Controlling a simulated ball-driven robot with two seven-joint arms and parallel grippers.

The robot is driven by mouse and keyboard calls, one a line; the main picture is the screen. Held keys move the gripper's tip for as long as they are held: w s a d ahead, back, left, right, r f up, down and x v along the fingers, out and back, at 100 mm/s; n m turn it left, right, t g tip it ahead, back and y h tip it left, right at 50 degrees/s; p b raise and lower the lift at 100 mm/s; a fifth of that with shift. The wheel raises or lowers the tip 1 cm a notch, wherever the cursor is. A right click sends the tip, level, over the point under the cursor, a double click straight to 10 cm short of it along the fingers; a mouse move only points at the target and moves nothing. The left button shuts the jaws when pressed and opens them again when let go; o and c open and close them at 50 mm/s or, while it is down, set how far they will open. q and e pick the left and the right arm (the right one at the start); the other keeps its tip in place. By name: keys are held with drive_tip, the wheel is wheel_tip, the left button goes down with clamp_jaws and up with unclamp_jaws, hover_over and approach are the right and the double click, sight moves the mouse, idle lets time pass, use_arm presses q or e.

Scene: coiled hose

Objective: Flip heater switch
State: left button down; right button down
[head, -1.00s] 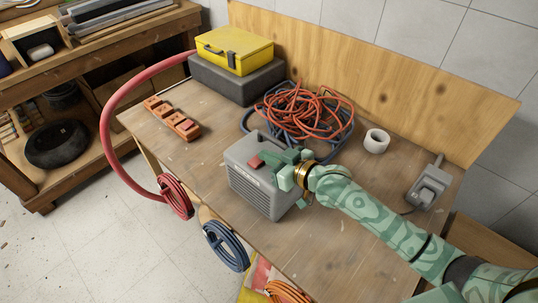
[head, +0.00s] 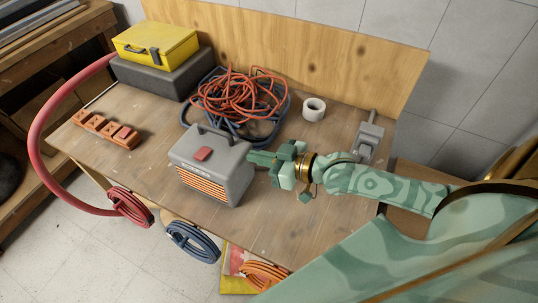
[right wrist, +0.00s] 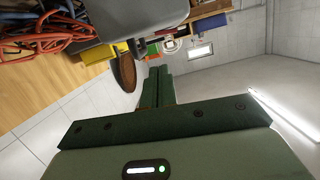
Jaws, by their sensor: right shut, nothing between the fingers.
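The heater (head: 228,170) is a grey box with a top handle, standing on the workbench near its front edge. Its red switch (head: 202,154) sits on the upper front of the casing and is uncovered. The front grille (head: 200,186) shows bright orange stripes. My right gripper (head: 252,158) is shut and empty, pointing left at the heater's right side, close to it; I cannot tell if it touches. In the right wrist view, the closed green fingers (right wrist: 158,82) show, with a grey part of the heater (right wrist: 125,18) above. My left gripper is not in view.
Orange and blue hose coils (head: 240,95) lie behind the heater. A white tape roll (head: 314,109) and a grey device (head: 366,143) stand to the right. An orange power strip (head: 105,129) lies left. A yellow case (head: 155,45) sits on a dark box. Coils hang at the front edge.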

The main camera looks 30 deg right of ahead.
drive_tip(key=v, duration=0.2)
drive_tip(key=shift+s+d+r, duration=0.1)
drive_tip(key=shift+s+d, duration=0.1)
drive_tip(key=shift+s, duration=0.1)
idle(0.4)
